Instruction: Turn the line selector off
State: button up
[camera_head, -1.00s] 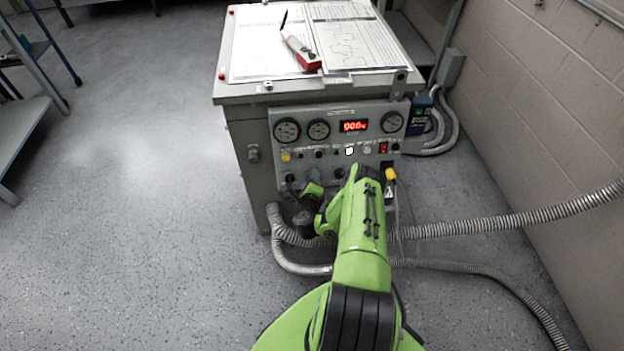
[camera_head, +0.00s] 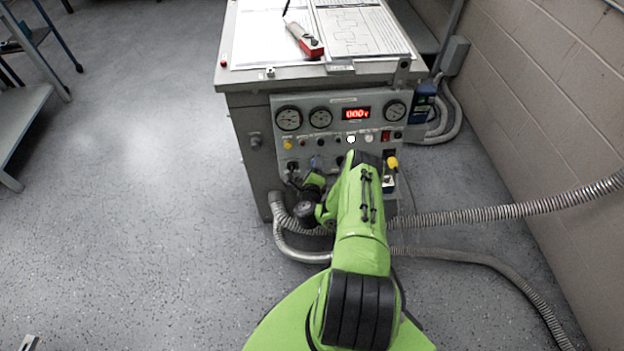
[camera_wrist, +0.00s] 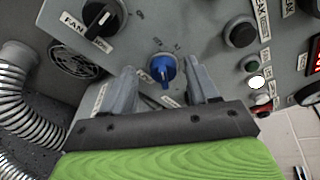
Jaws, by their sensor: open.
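A blue rotary knob (camera_wrist: 161,69) with a pointer ridge sits on the grey panel. In the wrist view it shows between and just beyond the two fingers of my gripper (camera_wrist: 159,77). The fingers are spread apart and hold nothing. I cannot tell whether they touch the knob. Its markings are too small to read, so I cannot be sure that it is the line selector. A black knob labelled FAN (camera_wrist: 101,19) is at the upper left. In the head view, my green arm reaches the lower panel (camera_head: 338,103) and its wrist hides part of it.
The panel carries gauges (camera_head: 289,118), a red display (camera_head: 356,113) and several buttons. A yellow plug (camera_head: 393,162) is at its lower right. Flexible conduits (camera_head: 480,214) run right towards the wall. Papers and a red-and-grey tool (camera_head: 304,40) lie on top.

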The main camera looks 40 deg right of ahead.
jog(key=p+v, duration=1)
jog(key=v, duration=0.5)
jog(key=shift+p, duration=0.35)
